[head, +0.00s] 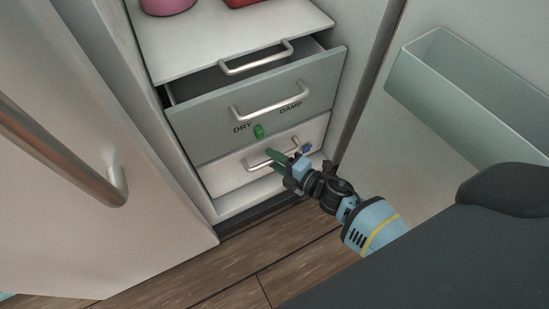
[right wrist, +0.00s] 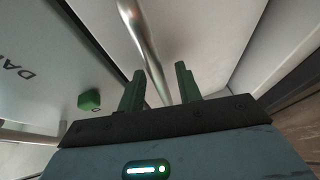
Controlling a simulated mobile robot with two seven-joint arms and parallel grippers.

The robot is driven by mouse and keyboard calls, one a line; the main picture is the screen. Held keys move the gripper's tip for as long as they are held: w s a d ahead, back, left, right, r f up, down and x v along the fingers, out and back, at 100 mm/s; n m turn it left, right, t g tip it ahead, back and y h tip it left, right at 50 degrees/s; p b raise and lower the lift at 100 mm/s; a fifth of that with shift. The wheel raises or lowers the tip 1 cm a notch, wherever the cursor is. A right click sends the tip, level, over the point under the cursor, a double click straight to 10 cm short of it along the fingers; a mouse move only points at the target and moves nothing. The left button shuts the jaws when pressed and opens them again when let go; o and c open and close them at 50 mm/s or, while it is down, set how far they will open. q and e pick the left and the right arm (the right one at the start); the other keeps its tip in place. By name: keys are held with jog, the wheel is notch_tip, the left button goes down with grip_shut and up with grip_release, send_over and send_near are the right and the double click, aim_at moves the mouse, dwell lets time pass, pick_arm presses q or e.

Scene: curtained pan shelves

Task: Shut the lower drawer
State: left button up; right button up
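The lower drawer (head: 225,178) has a white front with a metal bar handle (head: 257,163), low in the cabinet under a grey-green drawer. How far out it stands is hard to tell. My right gripper (head: 277,158) is in front of it, its green fingers at the handle and hiding part of it. In the right wrist view the fingers (right wrist: 159,88) are apart, and the handle bar (right wrist: 143,40) runs down between them in the picture. Whether they touch it I cannot tell. My left gripper is out of view.
The grey-green drawer (head: 205,125), marked DRY and DAMP with a green slider (head: 258,131), stands pulled out above. A white shelf (head: 200,40) with its own handle carries pink and red items. An open door (head: 70,180) stands left; a door bin (head: 465,95) hangs right.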

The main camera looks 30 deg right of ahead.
jog(key=p+v, duration=0.2)
jog(key=v, duration=0.5)
jog(key=shift+s, duration=0.15)
jog(key=shift+d, duration=0.1)
jog(key=shift+r, duration=0.2)
